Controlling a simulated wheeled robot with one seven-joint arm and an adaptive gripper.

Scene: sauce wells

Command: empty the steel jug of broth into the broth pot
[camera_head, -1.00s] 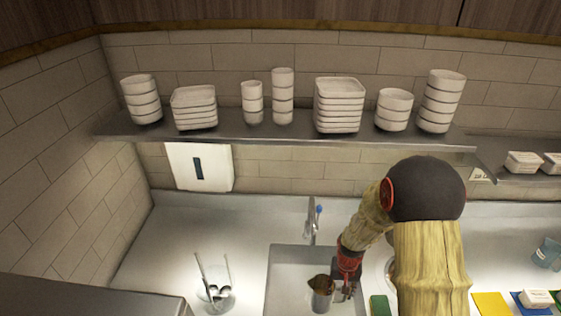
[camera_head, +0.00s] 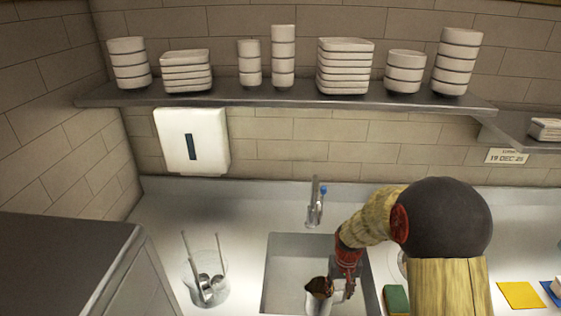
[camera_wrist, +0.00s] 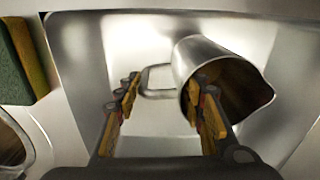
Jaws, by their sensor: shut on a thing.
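The steel jug (camera_head: 318,303) is over the sink, its mouth showing dark brown inside. It also fills the upper right of the wrist view (camera_wrist: 196,58), where its mouth faces the lower right and its looped handle points left. My gripper (camera_head: 347,284) is at the jug's right side in the head view. In the wrist view my gripper (camera_wrist: 168,100) has one finger on each side of the handle and is shut on the jug. How much broth is inside I cannot tell. No broth pot is clearly visible; a rounded vessel with brown contents (camera_wrist: 10,148) is cut off at the wrist view's left edge.
The sink (camera_head: 285,262) lies below the tap (camera_head: 316,205). A clear container of utensils (camera_head: 205,286) stands left of it. A green sponge (camera_head: 396,300) and a yellow cloth (camera_head: 520,294) lie to the right. A shelf (camera_head: 290,101) holds stacked dishes.

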